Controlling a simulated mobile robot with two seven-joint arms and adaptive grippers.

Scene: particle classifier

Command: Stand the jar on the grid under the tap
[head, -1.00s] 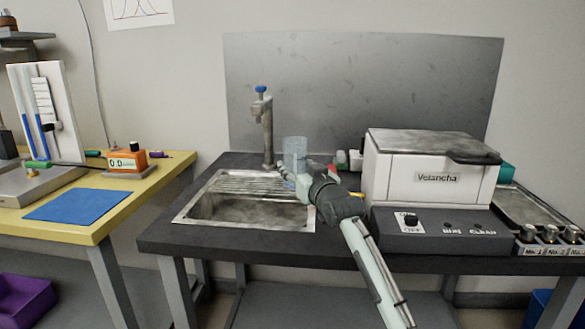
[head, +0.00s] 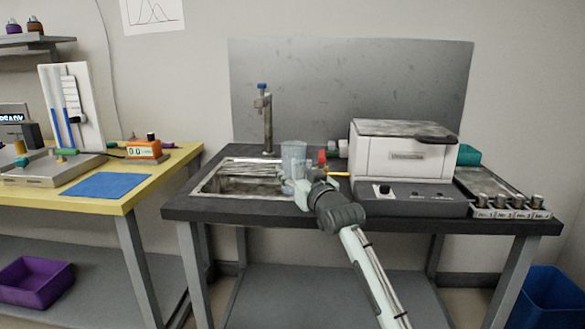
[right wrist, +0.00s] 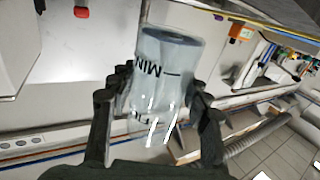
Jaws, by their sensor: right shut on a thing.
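The jar (head: 293,157) is clear, bluish and see-through. It is held near the right edge of the sink, to the right of the tap. In the right wrist view the jar (right wrist: 165,75) shows "MIN" lettering and sits between the fingers. My right gripper (head: 300,186) is shut on its lower part; in the right wrist view the gripper (right wrist: 153,100) has a finger on each side. The metal tap (head: 267,125) with a blue top stands behind the sink. The ribbed grid (head: 240,167) lies at the sink's back, its right end partly hidden by the jar. My left gripper is not in view.
The sink basin (head: 235,187) is open in front of the grid. A yellow table (head: 125,203) with a blue mat (head: 108,186) stands left.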

